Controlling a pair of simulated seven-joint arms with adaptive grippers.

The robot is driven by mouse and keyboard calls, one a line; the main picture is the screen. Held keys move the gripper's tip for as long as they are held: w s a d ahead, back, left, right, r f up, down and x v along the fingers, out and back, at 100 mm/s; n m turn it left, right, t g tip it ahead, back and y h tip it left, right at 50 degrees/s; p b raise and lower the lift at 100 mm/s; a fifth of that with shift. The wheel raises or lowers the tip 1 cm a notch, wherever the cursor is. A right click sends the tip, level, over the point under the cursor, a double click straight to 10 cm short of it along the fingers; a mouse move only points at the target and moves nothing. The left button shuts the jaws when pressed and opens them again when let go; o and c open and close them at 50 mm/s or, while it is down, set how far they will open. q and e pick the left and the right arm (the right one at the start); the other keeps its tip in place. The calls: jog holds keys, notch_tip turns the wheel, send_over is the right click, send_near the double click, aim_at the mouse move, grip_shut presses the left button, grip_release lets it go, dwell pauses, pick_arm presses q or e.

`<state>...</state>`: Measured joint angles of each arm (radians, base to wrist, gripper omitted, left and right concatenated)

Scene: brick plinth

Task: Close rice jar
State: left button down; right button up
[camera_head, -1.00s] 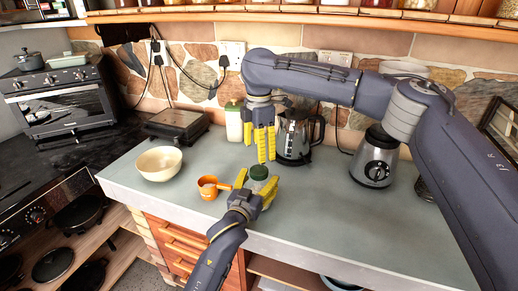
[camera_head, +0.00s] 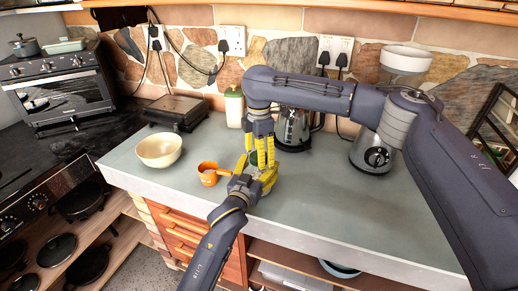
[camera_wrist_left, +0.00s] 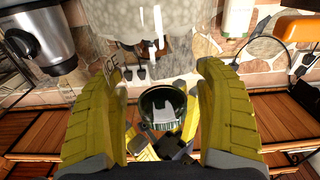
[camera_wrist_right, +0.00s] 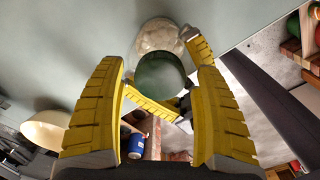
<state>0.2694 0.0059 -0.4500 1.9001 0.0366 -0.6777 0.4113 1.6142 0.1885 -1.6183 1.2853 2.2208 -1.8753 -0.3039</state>
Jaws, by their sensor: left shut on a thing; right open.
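The rice jar, clear glass with white rice, shows in the right wrist view (camera_wrist_right: 155,38) and large at the top of the left wrist view (camera_wrist_left: 170,20). Its green lid (camera_wrist_right: 160,76) lies over the jar's near part in the right wrist view. It also shows as a dark disc with a green rim in the left wrist view (camera_wrist_left: 163,108).
An orange cup (camera_head: 207,180) with a handle stands just left of the jar, beside a cream bowl (camera_head: 158,149). A kettle (camera_head: 292,130) and a green-topped bottle (camera_head: 234,108) are behind. A blender (camera_head: 372,155) stands right. The counter's right front (camera_head: 350,210) is clear.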

jog(key=shift+f, duration=0.2)
jog(key=c, duration=1.4)
jog(key=o, duration=1.4)
notch_tip(320, 180, up, 12)
jog(key=shift+r, duration=0.1)
pick_arm(q)
grip_release()
